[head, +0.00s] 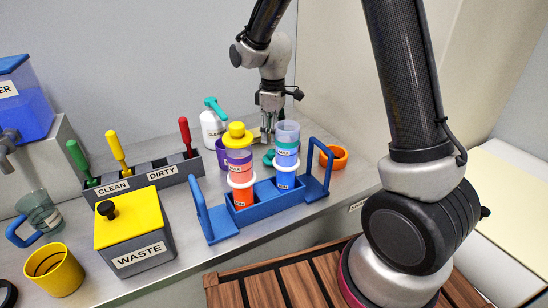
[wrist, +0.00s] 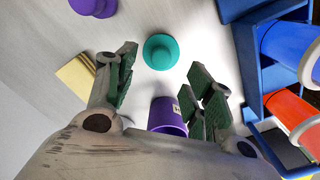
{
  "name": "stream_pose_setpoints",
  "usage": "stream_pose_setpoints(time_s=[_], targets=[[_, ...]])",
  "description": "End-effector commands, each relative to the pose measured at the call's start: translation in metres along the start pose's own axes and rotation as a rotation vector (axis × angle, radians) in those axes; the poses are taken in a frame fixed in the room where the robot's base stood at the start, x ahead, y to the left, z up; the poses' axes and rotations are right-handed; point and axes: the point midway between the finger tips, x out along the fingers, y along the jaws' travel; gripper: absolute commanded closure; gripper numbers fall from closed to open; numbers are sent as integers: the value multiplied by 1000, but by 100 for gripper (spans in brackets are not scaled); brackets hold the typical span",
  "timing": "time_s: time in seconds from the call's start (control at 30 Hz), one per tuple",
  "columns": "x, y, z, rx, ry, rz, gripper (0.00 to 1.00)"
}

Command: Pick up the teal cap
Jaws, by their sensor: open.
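The teal cap (wrist: 161,51) is a round disc with a raised knob, lying on the grey bench in the wrist view. In the head view the teal cap (head: 269,158) shows behind the blue rack, partly hidden by the tubes. My gripper (head: 268,128) is over the bench behind the rack, pointing down. In the wrist view my gripper (wrist: 164,62) has its fingers spread apart, with nothing between the pads. The cap appears between and just beyond the fingertips, apart from both.
A blue rack (head: 263,207) holds two stacked tubes close to the cap. A purple cup (wrist: 167,115) and a yellow sponge (wrist: 75,75) are near the gripper. A purple cap-like piece (wrist: 96,7) is at the top left. An orange cup (head: 340,155) stands right of the rack.

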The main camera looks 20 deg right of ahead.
Motion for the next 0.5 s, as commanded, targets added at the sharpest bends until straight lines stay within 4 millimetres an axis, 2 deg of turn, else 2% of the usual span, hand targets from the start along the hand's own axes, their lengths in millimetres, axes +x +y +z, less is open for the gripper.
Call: stream_pose_setpoints(time_s=[0.5], targets=[[70, -3, -2, -1, -2, -2, 47]])
